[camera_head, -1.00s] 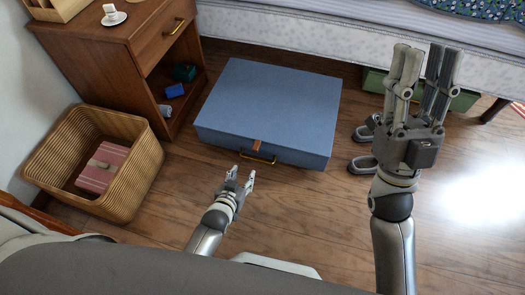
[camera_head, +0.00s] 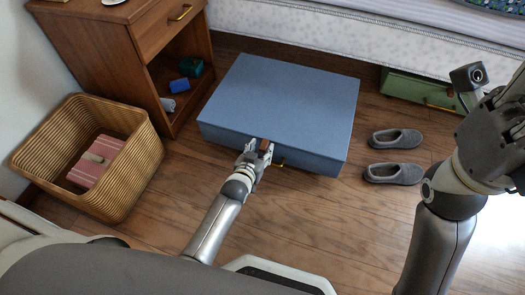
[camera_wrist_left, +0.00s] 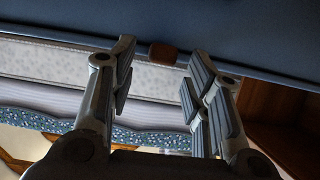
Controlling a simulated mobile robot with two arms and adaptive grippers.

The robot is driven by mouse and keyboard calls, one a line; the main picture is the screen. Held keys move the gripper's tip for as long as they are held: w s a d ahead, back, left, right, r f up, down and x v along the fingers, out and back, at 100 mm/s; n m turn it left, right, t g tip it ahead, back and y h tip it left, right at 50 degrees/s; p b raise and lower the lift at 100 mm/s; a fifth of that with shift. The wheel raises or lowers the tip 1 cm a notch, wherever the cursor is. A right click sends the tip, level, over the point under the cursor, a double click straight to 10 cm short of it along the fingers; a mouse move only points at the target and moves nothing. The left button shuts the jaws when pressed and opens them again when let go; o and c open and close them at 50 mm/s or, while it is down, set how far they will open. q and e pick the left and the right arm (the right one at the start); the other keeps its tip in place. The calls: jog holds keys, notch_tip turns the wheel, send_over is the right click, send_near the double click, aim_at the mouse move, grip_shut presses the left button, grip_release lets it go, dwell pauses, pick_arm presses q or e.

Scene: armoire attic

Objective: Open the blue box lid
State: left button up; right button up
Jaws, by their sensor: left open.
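The blue box (camera_head: 285,100) lies on the wooden floor with its lid shut. A small brown leather tab (camera_head: 264,145) is at its front edge, and a brass handle (camera_head: 279,163) shows on the front face, partly hidden by my left gripper. My left gripper (camera_head: 260,151) is at the front edge around the tab, its fingers apart and empty. In the left wrist view the tab (camera_wrist_left: 162,53) shows between and just beyond the open fingertips (camera_wrist_left: 160,58), against the blue box (camera_wrist_left: 230,25). I cannot tell whether they touch. My right gripper (camera_head: 498,125) is at the right edge, partly cut off.
A wicker basket (camera_head: 140,185) with a pink box (camera_head: 97,163) stands at left. A wooden nightstand (camera_head: 115,45) is behind it. Grey slippers (camera_head: 393,173) lie right of the blue box. A green case (camera_head: 420,90) is under the bed (camera_head: 330,35).

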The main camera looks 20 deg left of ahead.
pick_arm(q)
jog(key=shift+b+x, duration=0.5)
jog(key=shift+x, duration=0.75)
grip_shut()
